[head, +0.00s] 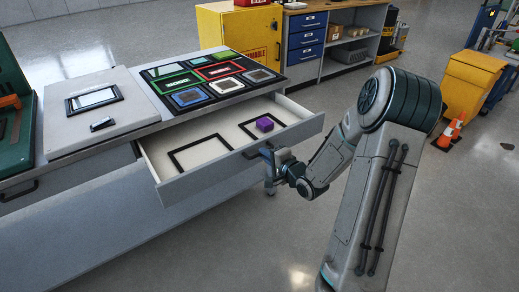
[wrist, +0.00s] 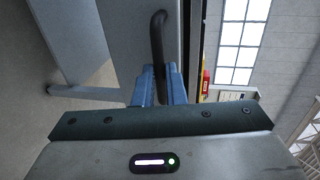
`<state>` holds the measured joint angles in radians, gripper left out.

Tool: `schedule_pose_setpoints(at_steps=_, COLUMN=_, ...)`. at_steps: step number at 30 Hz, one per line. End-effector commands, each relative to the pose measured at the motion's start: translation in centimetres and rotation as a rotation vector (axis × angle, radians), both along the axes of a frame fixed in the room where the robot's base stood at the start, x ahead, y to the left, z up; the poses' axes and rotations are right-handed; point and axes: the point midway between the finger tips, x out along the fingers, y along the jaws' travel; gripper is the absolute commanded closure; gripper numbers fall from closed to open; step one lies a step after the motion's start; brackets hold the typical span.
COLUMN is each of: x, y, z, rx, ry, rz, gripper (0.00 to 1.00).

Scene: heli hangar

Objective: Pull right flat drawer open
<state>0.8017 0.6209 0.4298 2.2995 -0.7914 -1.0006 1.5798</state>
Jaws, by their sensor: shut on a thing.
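The right flat drawer (head: 185,184) is pulled out from the workbench in the head view, showing its pale inside. Two black rectangular frames lie in it, and a purple block (head: 265,124) sits inside the right one. My gripper (head: 271,165) is at the drawer's front, at the right part of its face. In the wrist view my gripper (wrist: 159,88) has its blue fingers on both sides of the dark bar handle (wrist: 158,40), shut on it. The drawer's grey front (wrist: 130,30) fills the area behind the handle.
The bench top above holds a black board (head: 255,90) with several coloured framed pads and a grey panel (head: 75,135) with a tablet. A yellow cabinet (head: 235,40) stands behind. The floor in front of the drawer is clear.

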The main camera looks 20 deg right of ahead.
Motion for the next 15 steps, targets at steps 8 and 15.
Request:
schedule_pose_setpoints(at_steps=8, x=-0.49, y=-0.39, z=0.03, rx=-0.001, ry=-0.001, rz=-0.001, gripper=1.0)
schedule_pose_setpoints(at_steps=15, x=-0.49, y=-0.26, z=0.0, rx=-0.001, ry=-0.001, rz=0.001, gripper=1.0)
